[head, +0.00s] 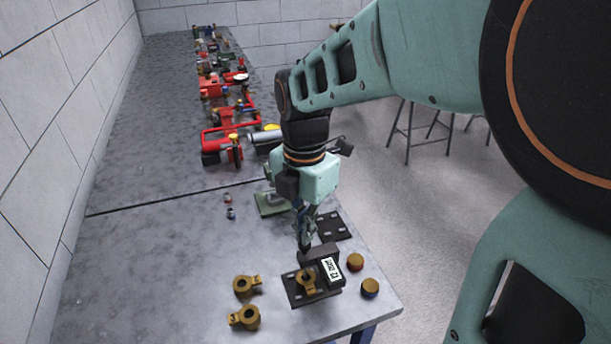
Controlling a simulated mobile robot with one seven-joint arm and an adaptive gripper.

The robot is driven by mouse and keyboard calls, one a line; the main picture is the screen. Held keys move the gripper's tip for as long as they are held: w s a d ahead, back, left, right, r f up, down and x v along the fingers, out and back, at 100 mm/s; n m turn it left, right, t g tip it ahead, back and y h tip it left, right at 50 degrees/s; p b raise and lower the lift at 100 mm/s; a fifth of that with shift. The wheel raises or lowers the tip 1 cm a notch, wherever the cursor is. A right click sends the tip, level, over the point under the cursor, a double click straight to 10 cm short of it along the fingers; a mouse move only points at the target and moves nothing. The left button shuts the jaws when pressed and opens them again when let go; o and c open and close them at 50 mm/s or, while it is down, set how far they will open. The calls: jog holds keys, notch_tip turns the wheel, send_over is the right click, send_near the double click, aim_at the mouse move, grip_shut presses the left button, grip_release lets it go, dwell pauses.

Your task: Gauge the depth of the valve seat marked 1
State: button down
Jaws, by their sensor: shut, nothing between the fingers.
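Three brass valve seats with side lugs show in the head view. One seat (306,281) sits in a dark fixture plate (299,298) near the front of the bench. Two more, the upper seat (245,286) and the lower seat (244,318), lie on the bench to its left. No number mark is readable on any of them. A dark gauge block with a white display (330,268) stands at the right of the fixture; its digits are too small to read surely. My gripper (304,248) is shut and empty, pointing down just behind the gauge block. Whether it touches the block cannot be told.
A dark plate (333,226) and a green base (270,204) lie behind. The left bench is clear.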

jog(key=shift+r+p, duration=2.45)
jog(key=shift+r, duration=0.75)
jog(key=shift+f, duration=0.1)
